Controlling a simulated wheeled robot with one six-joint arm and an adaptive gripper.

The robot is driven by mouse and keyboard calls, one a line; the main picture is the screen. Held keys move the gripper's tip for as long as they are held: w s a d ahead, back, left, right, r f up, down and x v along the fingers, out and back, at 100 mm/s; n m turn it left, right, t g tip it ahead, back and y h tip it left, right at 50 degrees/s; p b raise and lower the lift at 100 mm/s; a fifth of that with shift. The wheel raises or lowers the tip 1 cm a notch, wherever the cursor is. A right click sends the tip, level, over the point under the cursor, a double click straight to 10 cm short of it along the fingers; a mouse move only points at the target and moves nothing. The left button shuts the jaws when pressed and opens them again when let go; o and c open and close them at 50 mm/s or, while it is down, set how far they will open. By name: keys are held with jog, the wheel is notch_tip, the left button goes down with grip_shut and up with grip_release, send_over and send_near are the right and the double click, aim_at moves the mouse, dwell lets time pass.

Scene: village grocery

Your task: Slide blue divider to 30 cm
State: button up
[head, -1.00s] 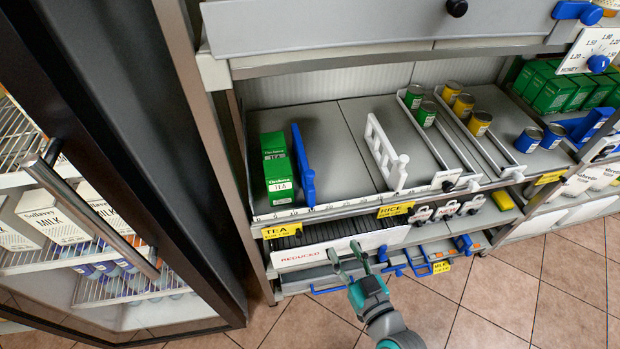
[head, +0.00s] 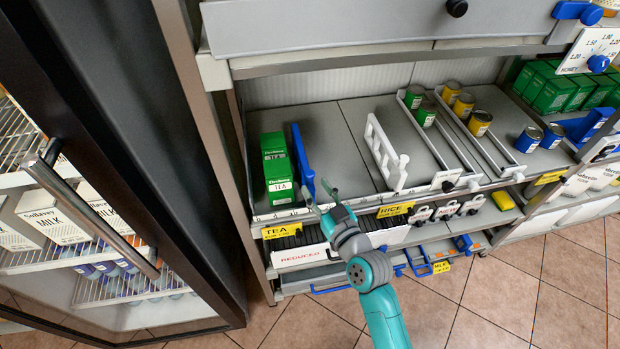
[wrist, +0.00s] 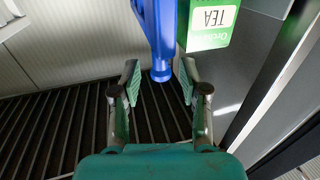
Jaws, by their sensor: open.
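The blue divider (head: 302,160) stands upright on the tea shelf in the head view, just right of the green tea boxes (head: 277,166). Its front end sits near the low end of the scale strip (head: 335,206) on the shelf's front edge; I cannot read the exact mark. My gripper (head: 318,195) is open at the divider's front end. In the wrist view the divider's rounded blue end (wrist: 160,70) shows between and beyond the two fingers of my gripper (wrist: 159,85). I cannot tell whether the fingers touch it.
A white divider (head: 386,158) stands further right, with bare grey shelf between. Right of it are rails with green and yellow cans (head: 463,105). Below are the TEA label (head: 283,230) and a REDUCED tray (head: 300,256). A dark-framed fridge (head: 60,190) stands on the left.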

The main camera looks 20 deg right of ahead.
aim_at(312, 182)
jog(key=shift+w+a, duration=0.15)
jog(key=shift+w, duration=0.95)
jog(key=shift+w+a, duration=0.1)
jog(key=shift+w, duration=0.95)
grip_shut()
